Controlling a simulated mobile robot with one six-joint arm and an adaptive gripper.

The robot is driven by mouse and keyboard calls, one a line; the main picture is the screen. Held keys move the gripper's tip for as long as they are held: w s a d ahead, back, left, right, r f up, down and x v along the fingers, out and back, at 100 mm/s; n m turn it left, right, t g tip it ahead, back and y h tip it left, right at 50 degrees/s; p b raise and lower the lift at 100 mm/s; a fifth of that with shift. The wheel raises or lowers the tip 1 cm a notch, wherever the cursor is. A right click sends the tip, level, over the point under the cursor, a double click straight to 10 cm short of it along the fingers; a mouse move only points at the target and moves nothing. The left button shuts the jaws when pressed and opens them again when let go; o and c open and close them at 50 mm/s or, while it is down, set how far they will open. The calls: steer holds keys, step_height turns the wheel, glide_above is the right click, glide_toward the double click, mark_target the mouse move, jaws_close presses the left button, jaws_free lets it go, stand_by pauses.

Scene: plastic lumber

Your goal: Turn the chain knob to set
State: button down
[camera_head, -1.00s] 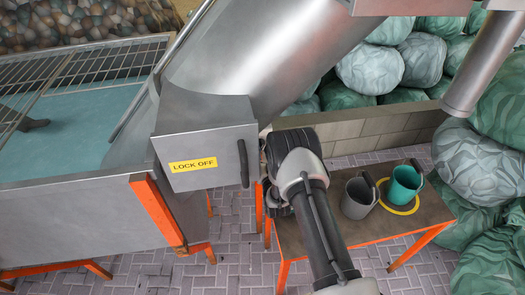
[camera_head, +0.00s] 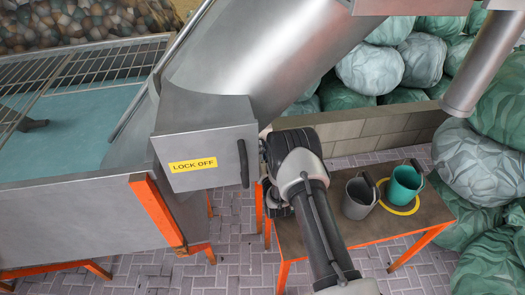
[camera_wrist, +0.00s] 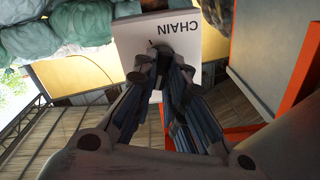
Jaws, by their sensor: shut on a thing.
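The chain panel (camera_wrist: 190,35) is a pale plate marked CHAIN, which reads upside down in the wrist view. A dark knob (camera_wrist: 166,50) sits on its face, with a short dark mark just above it on the plate. My gripper (camera_wrist: 168,66) has both fingertips closed around the knob, and they cover most of it. I cannot make out where the knob points. In the head view my arm hides the panel, and my wrist is just right of the grey LOCK OFF box (camera_head: 205,140).
The LOCK OFF box has a black handle (camera_head: 243,163) close to my wrist. A table (camera_head: 335,233) below and right of it holds a grey bucket (camera_head: 358,200) and a teal bucket (camera_head: 404,186). Wrapped bales (camera_head: 480,165) are piled at the right.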

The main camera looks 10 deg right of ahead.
steer(key=shift+d+f+m+b, duration=0.1)
steer(key=shift+m+b, duration=2.05)
steer(key=shift+m, duration=1.25)
steer(key=shift+d+f+m+b, duration=0.1)
steer(key=shift+m+b, duration=2)
steer(key=shift+m, duration=1.3)
steer(key=c, duration=1.6)
jaws_free()
steer(key=shift+c, duration=0.2)
steer(key=shift+s, duration=0.15)
